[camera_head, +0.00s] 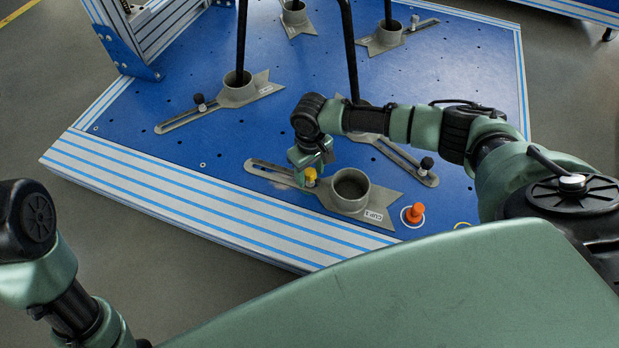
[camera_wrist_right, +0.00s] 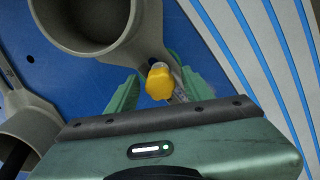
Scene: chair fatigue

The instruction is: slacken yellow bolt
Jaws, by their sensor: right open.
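In the right wrist view the yellow bolt head (camera_wrist_right: 161,82) lies between the fingers. My right gripper (camera_head: 312,165) reaches down at the bolt; in the right wrist view its two green fingers (camera_wrist_right: 157,88) are apart, one on each side of the bolt head. Whether either finger touches it, I cannot tell. My left arm is at the lower left of the head view; its gripper is out of view.
An orange knob (camera_head: 415,211) stands right of the clamp. The clamp's round cup (camera_wrist_right: 92,20) is close beside my right fingers.

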